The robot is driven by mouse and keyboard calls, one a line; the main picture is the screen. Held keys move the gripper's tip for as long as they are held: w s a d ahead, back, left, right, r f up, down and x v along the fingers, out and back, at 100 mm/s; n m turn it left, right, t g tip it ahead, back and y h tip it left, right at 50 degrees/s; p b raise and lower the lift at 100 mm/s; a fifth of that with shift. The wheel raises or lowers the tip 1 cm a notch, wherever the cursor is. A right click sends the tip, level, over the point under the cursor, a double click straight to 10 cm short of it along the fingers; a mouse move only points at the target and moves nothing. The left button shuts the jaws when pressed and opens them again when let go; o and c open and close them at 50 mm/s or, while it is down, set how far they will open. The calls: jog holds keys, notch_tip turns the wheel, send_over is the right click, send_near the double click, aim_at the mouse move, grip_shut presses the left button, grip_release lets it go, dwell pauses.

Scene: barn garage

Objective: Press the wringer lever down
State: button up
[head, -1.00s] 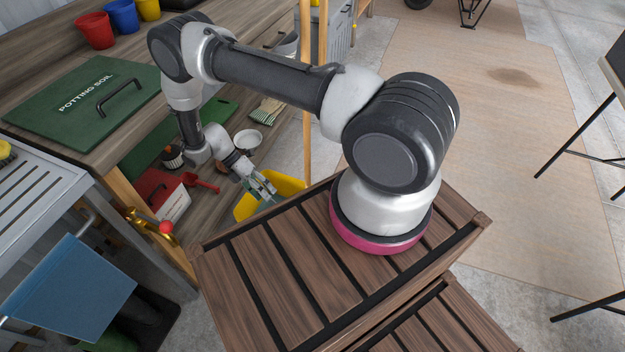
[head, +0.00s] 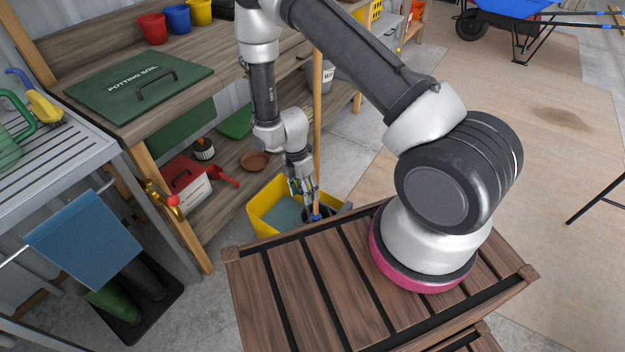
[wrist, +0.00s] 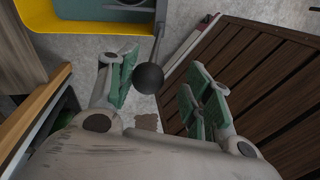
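The wringer lever (wrist: 149,78) is a grey rod ending in a dark ball knob. In the wrist view it comes down from the top edge, beside the yellow bucket (wrist: 40,14). My gripper (wrist: 163,80) is open, with green-padded fingers to the left and right of the knob. The knob appears between them, nearer the left finger; I cannot tell if it touches. In the head view my gripper (head: 304,188) points down at the right side of the yellow bucket (head: 262,206). The lever cannot be made out there.
My slatted wooden deck is close to the gripper. A wooden pole (head: 317,110) with a blue lower end stands beside the gripper. The potting bench (head: 190,75) is behind, with a red box (head: 186,184) on its lower shelf. Open floor (head: 460,100) lies to the right.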

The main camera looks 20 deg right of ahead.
jog(key=r, duration=0.2)
jog(key=w+r, duration=0.1)
jog(key=r, duration=0.2)
jog(key=w+r, duration=0.1)
jog(key=r, duration=0.1)
jog(key=shift+a+r, duration=0.25)
jog(key=shift+a, duration=0.15)
jog(key=shift+s+d+m+g, duration=0.25)
jog(key=shift+s+m, duration=0.3)
jog(key=shift+m, duration=0.65)
jog(key=shift+s+d+m+g, duration=0.2)
jog(key=shift+s+m+g, duration=0.05)
jog(key=shift+s+m, duration=0.5)
jog(key=shift+c, duration=0.4)
